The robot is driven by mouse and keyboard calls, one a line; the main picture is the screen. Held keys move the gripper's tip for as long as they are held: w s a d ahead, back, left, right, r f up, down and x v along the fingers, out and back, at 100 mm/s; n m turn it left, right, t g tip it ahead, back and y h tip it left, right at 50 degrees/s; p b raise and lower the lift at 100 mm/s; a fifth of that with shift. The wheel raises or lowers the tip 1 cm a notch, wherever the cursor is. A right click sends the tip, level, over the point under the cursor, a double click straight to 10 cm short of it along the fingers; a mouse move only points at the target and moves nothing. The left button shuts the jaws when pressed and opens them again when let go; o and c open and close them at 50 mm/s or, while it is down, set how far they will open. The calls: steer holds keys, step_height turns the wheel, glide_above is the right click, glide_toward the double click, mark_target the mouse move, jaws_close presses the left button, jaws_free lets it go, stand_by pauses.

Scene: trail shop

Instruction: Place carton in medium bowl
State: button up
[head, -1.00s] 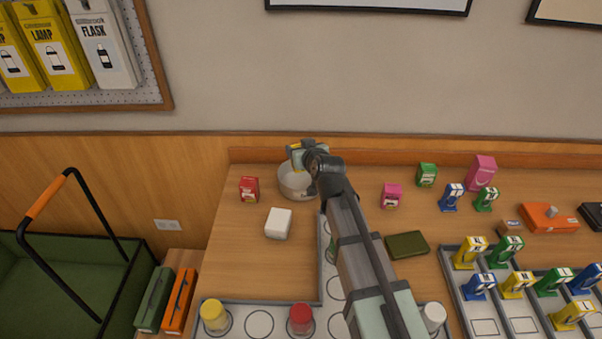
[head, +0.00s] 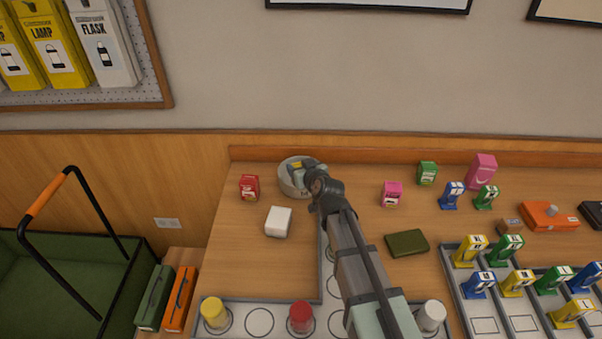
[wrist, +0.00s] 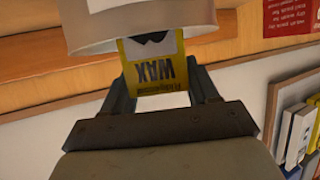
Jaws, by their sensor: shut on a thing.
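The bowl (head: 284,184) is round and pale grey and stands at the back left of the wooden counter. My gripper (head: 298,172) is at the bowl, its jaws within the bowl's outline in the head view. It is shut on a yellow carton (wrist: 158,80) with dark "WAX" lettering, upside down in the wrist view. The bowl (wrist: 100,32) also shows in the wrist view, behind the carton's end. I cannot tell whether the carton touches the bowl.
A red carton (head: 249,188) stands left of the bowl, and a white box (head: 279,222) lies in front. A pink box (head: 392,194) and a dark green case (head: 407,243) are to the right. A grey tray (head: 235,309) with jars is nearer. The back ledge (head: 380,157) is close behind.

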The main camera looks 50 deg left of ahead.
steer(key=shift+f, duration=1.15)
steer(key=shift+f, duration=0.15)
steer(key=o, duration=1.1)
steer(key=shift+v, duration=3.8)
